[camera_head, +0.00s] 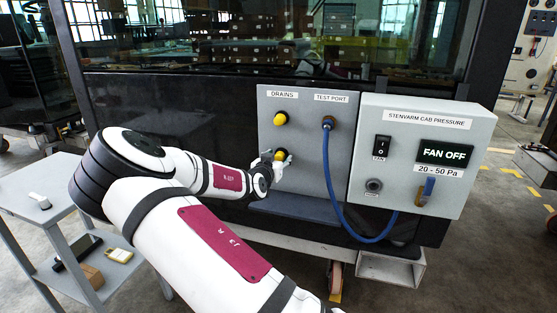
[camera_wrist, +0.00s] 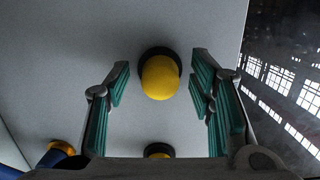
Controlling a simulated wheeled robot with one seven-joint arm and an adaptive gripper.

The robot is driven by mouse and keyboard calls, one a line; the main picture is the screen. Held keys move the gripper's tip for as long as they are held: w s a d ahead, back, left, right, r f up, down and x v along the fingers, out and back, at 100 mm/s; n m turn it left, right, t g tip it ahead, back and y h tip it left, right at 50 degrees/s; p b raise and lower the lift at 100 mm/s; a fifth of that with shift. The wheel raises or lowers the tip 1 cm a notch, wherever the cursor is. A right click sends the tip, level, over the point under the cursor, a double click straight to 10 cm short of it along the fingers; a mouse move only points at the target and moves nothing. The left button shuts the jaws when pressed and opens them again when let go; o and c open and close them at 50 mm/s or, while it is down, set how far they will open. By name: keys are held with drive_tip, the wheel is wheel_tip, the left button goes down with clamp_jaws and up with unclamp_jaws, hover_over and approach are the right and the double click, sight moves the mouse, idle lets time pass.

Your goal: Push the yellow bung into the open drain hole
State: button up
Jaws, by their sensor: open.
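A yellow bung (camera_wrist: 160,77) sits in the black ring of the lower drain, centred in the wrist view. How deep it sits I cannot tell. In the head view this lower bung (camera_head: 280,154) is partly hidden by my gripper. A second yellow bung (camera_head: 281,119) is in the upper drain, below the DRAINS label; it also shows at the bottom edge of the wrist view (camera_wrist: 158,149). My gripper (camera_wrist: 160,85) is open, its teal pads on either side of the lower bung, with visible gaps. No uncovered drain hole shows.
The grey panel (camera_head: 304,180) also carries the test port (camera_head: 328,122) with a blue hose (camera_head: 326,185) looping to the cab pressure box (camera_head: 420,150), whose display reads FAN OFF. A ledge (camera_head: 295,207) lies below the drains. A grey trolley (camera_head: 40,200) holding small items stands left.

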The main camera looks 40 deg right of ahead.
drive_tip(key=v, duration=1.1)
drive_tip(key=shift+s+a, duration=0.2)
drive_tip(key=shift+a, duration=0.1)
drive_tip(key=o, duration=1.2)
drive_tip(key=p+v, duration=0.1)
drive_tip(key=v, duration=0.2)
drive_tip(key=f+p+v, duration=0.1)
drive_tip(key=v, duration=0.2)
drive_tip(key=p+v, duration=0.2)
drive_tip(key=v, duration=0.1)
drive_tip(key=shift+f, duration=0.2)
